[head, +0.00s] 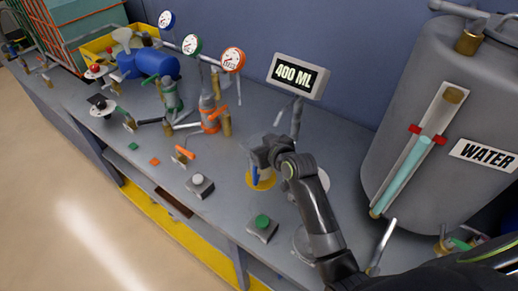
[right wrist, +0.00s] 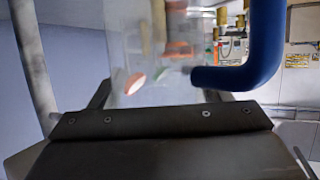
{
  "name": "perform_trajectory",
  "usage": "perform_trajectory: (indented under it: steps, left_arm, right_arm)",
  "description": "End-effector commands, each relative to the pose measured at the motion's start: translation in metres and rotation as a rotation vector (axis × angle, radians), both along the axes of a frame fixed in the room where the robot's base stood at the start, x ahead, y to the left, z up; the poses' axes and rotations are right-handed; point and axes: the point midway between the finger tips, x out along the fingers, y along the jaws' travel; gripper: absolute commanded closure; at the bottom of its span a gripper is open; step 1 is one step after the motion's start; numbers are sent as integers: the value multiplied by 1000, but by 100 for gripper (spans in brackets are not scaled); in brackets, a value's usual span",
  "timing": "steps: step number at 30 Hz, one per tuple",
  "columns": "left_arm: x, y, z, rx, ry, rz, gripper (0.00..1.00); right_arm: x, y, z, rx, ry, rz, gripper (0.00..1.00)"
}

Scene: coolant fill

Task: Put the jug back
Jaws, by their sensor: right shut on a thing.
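The jug is clear with a blue handle. In the head view its blue handle (head: 254,174) shows just below my right gripper (head: 262,152), and the arm hides most of its body. In the right wrist view the clear jug wall (right wrist: 150,60) stands between the fingers of my right gripper (right wrist: 165,98), with the blue handle (right wrist: 266,45) to the right. The right gripper is shut on the jug, above a yellow ring (head: 263,184) on the bench. I cannot tell whether the jug touches the bench. My left gripper is not in view.
A display (head: 296,75) reading 400 ML stands behind the jug. The grey water tank (head: 400,130) with its level tube is at the right. A green button box (head: 262,226) and a grey button box (head: 199,186) sit at the bench's front. Valves and gauges fill the left.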

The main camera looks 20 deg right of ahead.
Motion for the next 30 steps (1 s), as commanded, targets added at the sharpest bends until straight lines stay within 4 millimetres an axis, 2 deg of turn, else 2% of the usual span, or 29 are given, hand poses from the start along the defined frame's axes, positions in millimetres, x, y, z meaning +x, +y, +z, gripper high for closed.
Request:
perform_trajectory:
  steps: [1, 5, 17, 18, 23, 30]
  left_arm:
    - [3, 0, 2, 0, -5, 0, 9]
    - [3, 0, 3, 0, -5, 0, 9]
    - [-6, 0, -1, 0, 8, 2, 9]
    - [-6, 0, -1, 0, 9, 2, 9]
    - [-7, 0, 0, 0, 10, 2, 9]
    - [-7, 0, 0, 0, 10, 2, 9]
  right_arm:
    - [-1, 0, -9, 0, 5, -1, 87]
    - [0, 0, -24, 0, 2, 0, 87]
    - [0, 0, -30, 1, 1, 0, 87]
    - [0, 0, -31, 0, 2, 0, 28]
    - [0, 0, -30, 0, 2, 0, 7]
    - [0, 0, -29, 1, 1, 0, 7]
